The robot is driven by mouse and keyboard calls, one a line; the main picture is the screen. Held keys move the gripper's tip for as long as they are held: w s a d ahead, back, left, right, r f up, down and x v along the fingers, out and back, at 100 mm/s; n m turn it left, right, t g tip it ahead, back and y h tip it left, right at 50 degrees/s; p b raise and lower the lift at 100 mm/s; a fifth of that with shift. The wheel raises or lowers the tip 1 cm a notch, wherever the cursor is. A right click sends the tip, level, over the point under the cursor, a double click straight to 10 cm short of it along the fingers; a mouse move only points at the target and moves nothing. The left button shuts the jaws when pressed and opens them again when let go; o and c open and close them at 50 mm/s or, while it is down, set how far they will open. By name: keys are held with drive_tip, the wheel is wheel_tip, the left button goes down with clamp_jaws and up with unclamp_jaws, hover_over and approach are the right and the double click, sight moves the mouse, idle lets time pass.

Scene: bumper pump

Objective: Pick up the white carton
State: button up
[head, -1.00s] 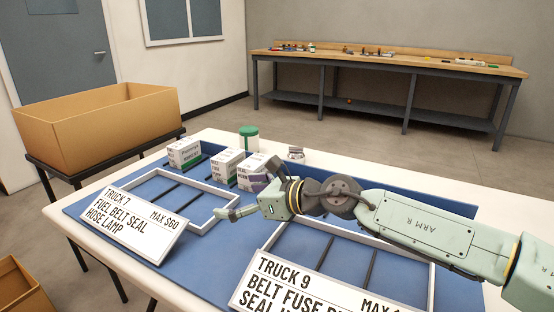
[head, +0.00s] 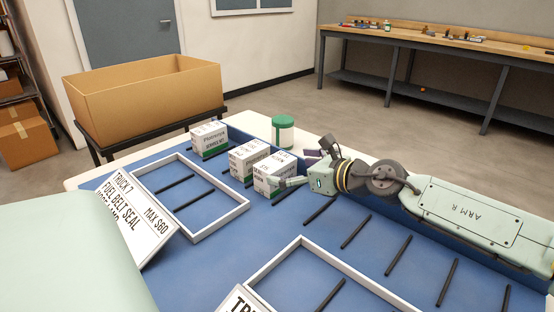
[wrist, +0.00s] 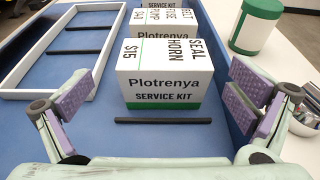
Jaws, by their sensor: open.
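Three white cartons with black print stand in a row on the blue mat. The nearest white carton (head: 272,175) reads "SEAL HORN, Plotrenya, SERVICE KIT, $15" in the wrist view (wrist: 165,72) and has a green band at its base. A second carton (head: 246,160) stands close behind it, also in the wrist view (wrist: 168,20). The third carton (head: 208,140) is farther off. My gripper (head: 308,166) is open and empty, beside the nearest carton. In the wrist view its purple-padded fingers (wrist: 157,107) are apart, one on each side and short of the carton's front face.
A white tub with a green lid (head: 283,132) stands behind the cartons. A white frame (head: 240,208) lies on the mat (head: 330,235) at left, beside the TRUCK 7 sign (head: 140,215). Black strips lie on the mat. A silver bowl (wrist: 304,122) is at the wrist view's right edge.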

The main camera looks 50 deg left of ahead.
sight(278, 162)
drive_tip(key=x, duration=0.2)
drive_tip(key=p+x, duration=0.1)
drive_tip(key=x, duration=0.2)
drive_tip(key=shift+w+a+f, duration=0.1)
drive_tip(key=shift+w+a, duration=0.15)
drive_tip(key=shift+a, duration=0.05)
drive_tip(key=c, duration=1.3)
drive_tip(key=shift+c, duration=0.2)
drive_tip(key=shift+r+p, duration=0.45)
drive_tip(key=shift+r, duration=0.2)
drive_tip(key=shift+d+r+p, duration=0.2)
drive_tip(key=shift+r, duration=0.4)
drive_tip(key=shift+d+r+p, duration=0.15)
drive_tip(key=shift+d+r, duration=0.05)
drive_tip(key=shift+r, duration=0.35)
drive_tip(key=f+b+v, duration=0.1)
drive_tip(key=v, duration=0.6)
drive_tip(key=s+d+f+v, duration=0.1)
drive_tip(key=v, duration=0.7)
drive_tip(key=shift+f+b, duration=0.4)
